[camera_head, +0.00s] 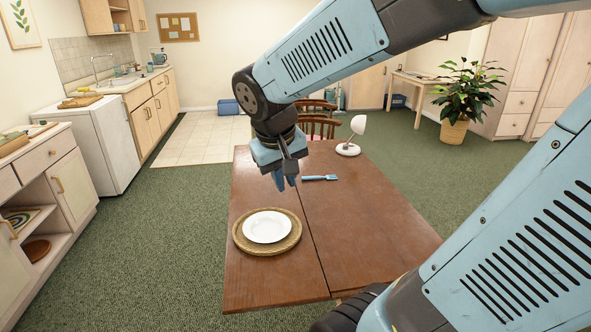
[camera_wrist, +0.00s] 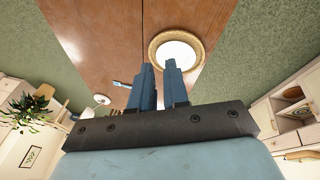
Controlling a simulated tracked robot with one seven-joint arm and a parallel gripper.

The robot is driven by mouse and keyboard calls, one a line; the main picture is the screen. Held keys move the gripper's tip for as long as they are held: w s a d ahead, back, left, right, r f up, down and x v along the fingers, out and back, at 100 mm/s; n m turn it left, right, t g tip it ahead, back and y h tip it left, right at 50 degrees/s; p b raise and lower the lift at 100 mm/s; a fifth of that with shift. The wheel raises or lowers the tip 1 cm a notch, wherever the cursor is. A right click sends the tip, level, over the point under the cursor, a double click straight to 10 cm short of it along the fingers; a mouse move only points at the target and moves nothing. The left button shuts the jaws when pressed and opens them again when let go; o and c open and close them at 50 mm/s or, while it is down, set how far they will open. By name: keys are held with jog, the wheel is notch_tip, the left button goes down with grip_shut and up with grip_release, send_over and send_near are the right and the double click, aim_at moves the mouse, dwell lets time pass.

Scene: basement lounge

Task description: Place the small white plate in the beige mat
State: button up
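The small white plate (camera_head: 267,227) lies flat on the round beige woven mat (camera_head: 240,239), roughly centred, with the mat's rim showing all around it. The mat rests on the near left part of the brown wooden table (camera_head: 350,225). In the wrist view the plate (camera_wrist: 177,53) and the mat (camera_wrist: 156,45) show beyond my fingertips. My gripper (camera_head: 286,186) is above the table, farther back than the plate and apart from it. Its fingers (camera_wrist: 159,66) have a narrow gap between them with nothing held.
A light blue brush-like utensil (camera_head: 320,178) lies on the table behind the mat. A white lamp (camera_head: 350,143) stands at the table's far right. Chairs (camera_head: 318,127) stand at the far end. The table's near right surface is clear.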

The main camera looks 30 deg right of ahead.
jog(key=s+r+t+y, duration=0.2)
jog(key=s+r, duration=0.3)
jog(key=s, duration=0.1)
jog(key=shift+s+a+t+y, duration=0.25)
jog(key=shift+a+t+y, duration=0.05)
jog(key=shift+a+t, duration=0.1)
